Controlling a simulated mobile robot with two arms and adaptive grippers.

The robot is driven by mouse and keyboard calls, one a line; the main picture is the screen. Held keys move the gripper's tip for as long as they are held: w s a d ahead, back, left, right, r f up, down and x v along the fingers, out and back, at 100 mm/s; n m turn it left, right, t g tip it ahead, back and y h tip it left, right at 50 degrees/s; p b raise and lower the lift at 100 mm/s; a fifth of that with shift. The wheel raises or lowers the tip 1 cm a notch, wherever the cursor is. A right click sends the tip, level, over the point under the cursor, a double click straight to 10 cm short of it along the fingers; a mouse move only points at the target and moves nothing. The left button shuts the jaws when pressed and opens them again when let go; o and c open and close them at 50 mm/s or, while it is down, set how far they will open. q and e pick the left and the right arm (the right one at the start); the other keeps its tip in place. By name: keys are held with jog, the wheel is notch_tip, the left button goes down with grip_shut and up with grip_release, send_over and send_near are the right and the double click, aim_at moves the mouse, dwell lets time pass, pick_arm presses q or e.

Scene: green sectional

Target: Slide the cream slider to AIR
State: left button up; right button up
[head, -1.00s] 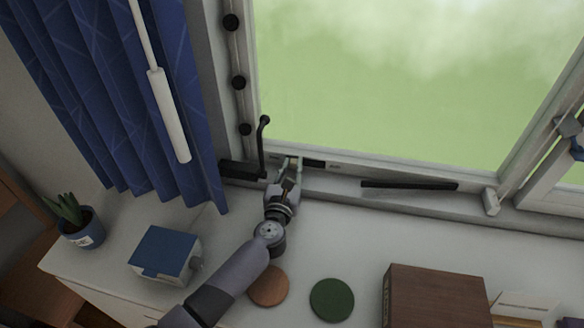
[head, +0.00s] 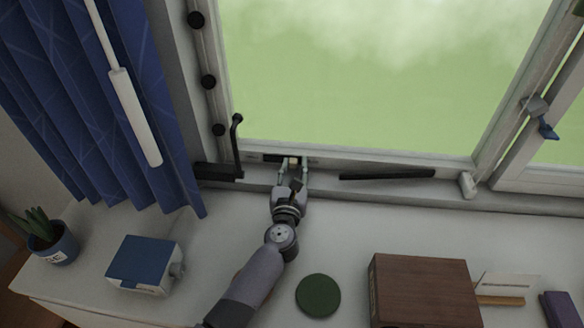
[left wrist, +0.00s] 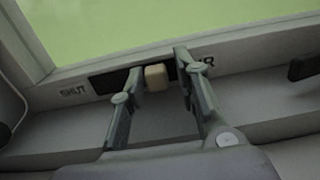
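The cream slider (left wrist: 155,77) sits in a dark slot (left wrist: 103,84) in the lower window frame, near the slot's right end. It also shows in the head view (head: 293,161). The label SHUT (left wrist: 73,92) is left of the slot. The label AIR (left wrist: 208,62) is on the right, its first letter partly hidden by a finger. My left gripper (head: 293,168) is open, with one finger on each side of the slider, as the left wrist view (left wrist: 160,75) shows. I cannot tell whether the left finger touches it. My right gripper is not in view.
A black handle (head: 236,145) stands left of the slot, and a black bar (head: 387,174) lies on the frame to the right. On the white sill are a blue box (head: 140,262), a green disc (head: 318,296) and a brown box (head: 425,290). A blue curtain (head: 100,100) hangs left.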

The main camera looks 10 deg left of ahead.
pick_arm(q)
jog(key=shift+o, duration=1)
jog(key=shift+a, duration=0.1)
jog(key=s, duration=1.2)
